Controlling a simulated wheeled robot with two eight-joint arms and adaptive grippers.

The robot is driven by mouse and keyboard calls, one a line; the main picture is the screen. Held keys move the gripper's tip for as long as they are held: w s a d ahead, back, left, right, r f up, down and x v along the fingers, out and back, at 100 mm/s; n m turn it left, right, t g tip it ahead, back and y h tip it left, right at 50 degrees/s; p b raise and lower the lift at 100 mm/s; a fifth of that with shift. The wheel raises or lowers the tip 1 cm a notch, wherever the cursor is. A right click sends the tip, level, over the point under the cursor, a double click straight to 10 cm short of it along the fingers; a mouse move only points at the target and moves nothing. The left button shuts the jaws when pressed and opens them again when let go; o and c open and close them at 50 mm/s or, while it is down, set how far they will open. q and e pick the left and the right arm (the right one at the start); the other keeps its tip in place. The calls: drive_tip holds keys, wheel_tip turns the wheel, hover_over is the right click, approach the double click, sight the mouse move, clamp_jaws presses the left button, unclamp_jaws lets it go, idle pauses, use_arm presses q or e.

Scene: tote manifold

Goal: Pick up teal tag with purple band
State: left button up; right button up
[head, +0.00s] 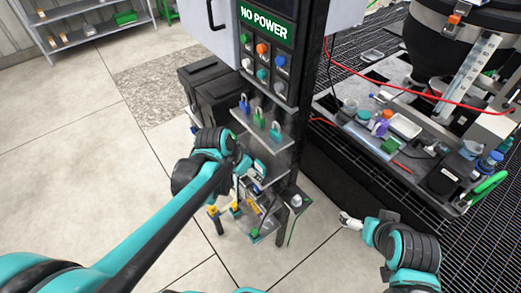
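I cannot make out a teal tag with a purple band for certain. A small teal-and-white item (260,166) sits on the middle of the stand, just right of my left gripper, and is too small to identify. My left gripper (243,165) is at the stand, below the padlock shelf. Its fingers are small and partly hidden by my arm, so I cannot tell whether they are open or hold anything. My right gripper (346,219) is low at the right, apart from the stand, with nothing visible in it. Its finger opening is unclear.
A control panel marked NO POWER (267,25) rises above the stand. Blue, green and teal padlocks (259,117) stand on its upper shelf (265,128). Black bins (215,92) are behind it. A cluttered bench (405,150) is at the right. Floor at left is clear.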

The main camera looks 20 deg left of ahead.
sight(259, 164)
use_arm(q)
drive_tip(key=w+f, duration=0.1)
drive_tip(key=w, duration=0.1)
drive_tip(key=w+d+f+m+p, duration=0.1)
drive_tip(key=w+f, duration=0.1)
drive_tip(key=w+f+m+h, duration=0.1)
drive_tip(key=w+f, duration=0.1)
drive_tip(key=shift+w+d+f+g+p, duration=0.1)
drive_tip(key=shift+w+d+g+p, duration=0.2)
drive_tip(key=shift+d+g+p, duration=0.1)
use_arm(e)
wheel_tip(259, 164, up, 4)
drive_tip(key=shift+s+a+f, duration=0.1)
drive_tip(key=shift+s, duration=0.05)
use_arm(q)
drive_tip(key=c, duration=0.8)
